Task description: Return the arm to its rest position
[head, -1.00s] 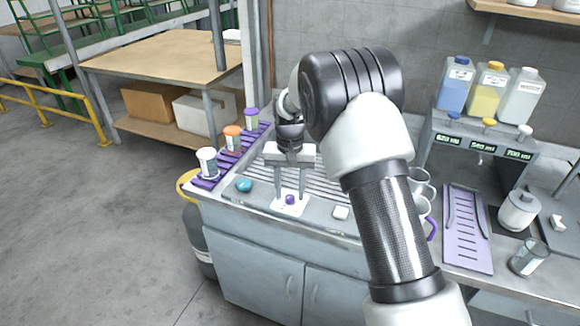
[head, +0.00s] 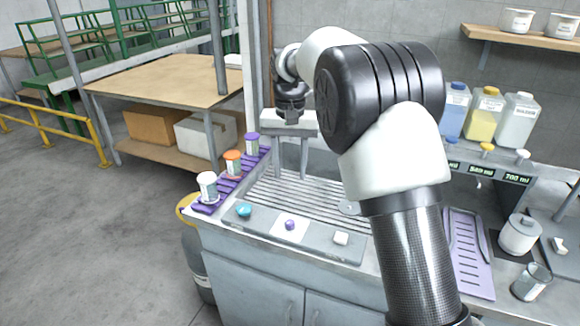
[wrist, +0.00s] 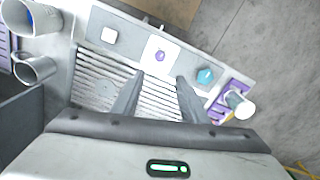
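My gripper (head: 290,158) hangs above the ribbed metal drainboard of the counter in the head view. Its two fingers are apart with nothing between them; the wrist view also shows the open fingers (wrist: 157,95) over the ribbed surface. A small purple piece (head: 290,225) lies on a white square at the counter's front, clear of the fingers. My arm crosses the middle right of the head view and hides part of the counter.
A teal piece (head: 244,210) and a white block (head: 341,238) lie on the same front strip. Lidded cups (head: 208,186) stand on a purple rack at left. Bottles (head: 486,112) stand on the dispenser at right. A lilac tray (head: 470,255) and a glass (head: 531,282) lie further right.

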